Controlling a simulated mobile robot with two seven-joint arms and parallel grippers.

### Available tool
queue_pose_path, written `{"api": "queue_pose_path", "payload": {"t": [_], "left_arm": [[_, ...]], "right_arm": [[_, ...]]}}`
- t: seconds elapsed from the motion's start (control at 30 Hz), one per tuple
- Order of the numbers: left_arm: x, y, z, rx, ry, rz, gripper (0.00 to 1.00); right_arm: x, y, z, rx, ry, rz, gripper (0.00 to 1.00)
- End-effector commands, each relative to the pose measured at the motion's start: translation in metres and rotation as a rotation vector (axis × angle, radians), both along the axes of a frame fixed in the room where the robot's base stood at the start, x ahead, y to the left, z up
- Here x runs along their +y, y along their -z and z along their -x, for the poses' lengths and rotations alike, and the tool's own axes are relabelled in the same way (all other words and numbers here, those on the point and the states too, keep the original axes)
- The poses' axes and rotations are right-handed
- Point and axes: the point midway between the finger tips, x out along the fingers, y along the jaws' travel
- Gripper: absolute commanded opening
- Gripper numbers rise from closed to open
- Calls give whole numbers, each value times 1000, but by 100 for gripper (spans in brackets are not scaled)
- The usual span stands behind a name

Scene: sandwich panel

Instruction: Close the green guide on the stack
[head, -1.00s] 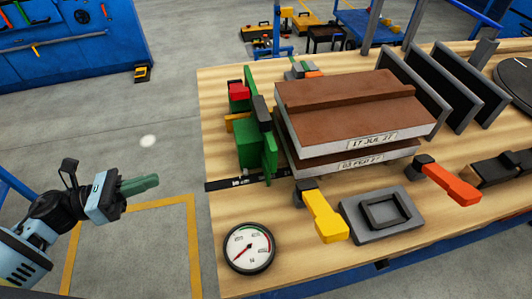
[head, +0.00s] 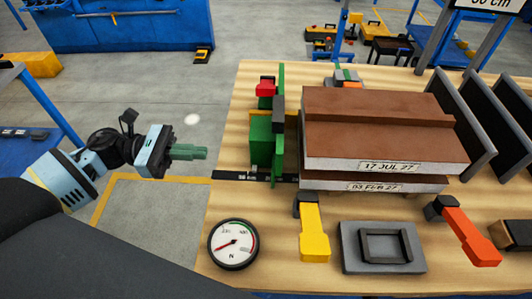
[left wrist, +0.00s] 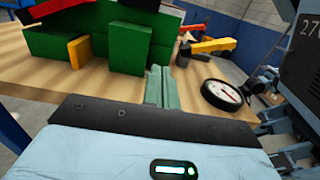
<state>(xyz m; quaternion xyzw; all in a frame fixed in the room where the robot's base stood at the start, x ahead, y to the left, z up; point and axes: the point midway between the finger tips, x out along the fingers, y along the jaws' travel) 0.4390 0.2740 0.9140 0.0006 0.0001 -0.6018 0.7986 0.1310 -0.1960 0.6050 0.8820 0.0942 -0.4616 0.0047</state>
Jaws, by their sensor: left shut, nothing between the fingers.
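The green guide (head: 261,150) stands upright on the wooden table, just left of the stack. The stack (head: 383,135) has brown-topped panels with pale edges, labelled "17 JUL 27" above and "03 FEB 27" below. The guide stands close beside the stack's left side; whether they touch is unclear. My left gripper (head: 205,153) is shut and empty, to the left of the guide and apart from it, pointing right. In the left wrist view its green fingers (left wrist: 159,87) are together, with the green guide (left wrist: 115,50) beyond them. My right gripper is not in view.
A round gauge (head: 233,244) lies at the front left of the table. A yellow lever (head: 313,233), an orange lever (head: 472,237) and a grey tray (head: 350,250) are in front of the stack. Upright grey plates (head: 485,110) stand at right.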

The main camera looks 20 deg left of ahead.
Motion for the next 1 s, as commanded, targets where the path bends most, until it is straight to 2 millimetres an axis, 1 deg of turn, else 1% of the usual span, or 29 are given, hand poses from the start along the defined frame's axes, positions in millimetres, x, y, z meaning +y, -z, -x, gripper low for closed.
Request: {"api": "queue_pose_path", "payload": {"t": [0.13,0.27,0.7,0.83,1.0], "left_arm": [[-5,-1,-2,-1,-1,2,0],[-19,-3,-6,-4,1,2,0],[-96,-5,-28,-5,1,4,0],[-115,-5,-34,-5,0,3,0],[-130,-3,-38,-3,-1,1,0]], "right_arm": [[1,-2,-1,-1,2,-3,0],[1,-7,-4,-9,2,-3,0],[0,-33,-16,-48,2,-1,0],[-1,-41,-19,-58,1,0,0],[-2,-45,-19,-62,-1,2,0]]}}
